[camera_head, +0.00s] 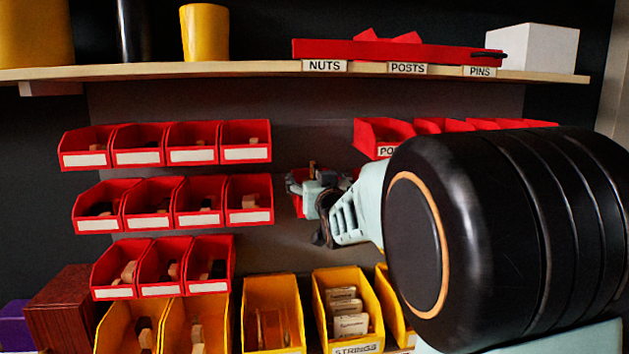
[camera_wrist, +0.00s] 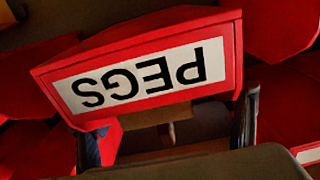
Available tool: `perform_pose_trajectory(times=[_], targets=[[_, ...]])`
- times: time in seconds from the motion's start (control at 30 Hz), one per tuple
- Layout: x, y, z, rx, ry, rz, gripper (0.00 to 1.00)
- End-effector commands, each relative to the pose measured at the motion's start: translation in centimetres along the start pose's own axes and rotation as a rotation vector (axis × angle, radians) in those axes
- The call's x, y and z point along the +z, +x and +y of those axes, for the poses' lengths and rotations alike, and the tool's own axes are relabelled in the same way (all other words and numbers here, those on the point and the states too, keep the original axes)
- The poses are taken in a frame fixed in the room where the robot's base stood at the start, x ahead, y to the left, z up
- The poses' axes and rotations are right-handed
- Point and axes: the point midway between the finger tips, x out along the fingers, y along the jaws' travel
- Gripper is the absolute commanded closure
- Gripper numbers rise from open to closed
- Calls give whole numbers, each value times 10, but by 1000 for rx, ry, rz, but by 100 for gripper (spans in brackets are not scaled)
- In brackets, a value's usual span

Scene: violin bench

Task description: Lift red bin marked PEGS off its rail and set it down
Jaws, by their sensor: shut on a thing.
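The red bin marked PEGS (camera_wrist: 225,45) fills the middle of the wrist view, its white label upside down and tilted there. My gripper (camera_wrist: 167,135) has one dark finger on each side of it and is shut on it. Something brown shows inside the bin. In the head view my gripper (camera_head: 318,190) is in front of the grey back panel, right of the middle row of red bins. Only a small red part of the bin (camera_head: 298,206) shows there. I cannot tell whether it still touches its rail.
Several red bins (camera_head: 195,145) hang in rows on the left, more (camera_head: 385,137) at upper right, partly behind my arm. Yellow bins, one marked STRINGS (camera_head: 345,312), stand below. A wooden shelf (camera_head: 250,70) with a red object (camera_head: 400,50) and white box (camera_head: 532,50) runs above.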

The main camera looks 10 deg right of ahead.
Motion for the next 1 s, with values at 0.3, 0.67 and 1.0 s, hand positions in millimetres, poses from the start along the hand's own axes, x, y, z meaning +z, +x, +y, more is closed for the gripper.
perform_pose_trajectory(times=[0.3,0.67,1.0], targets=[[-2,-5,0,0,1,5,54],[-2,-10,0,0,1,5,54],[-2,-10,0,0,1,4,54]])
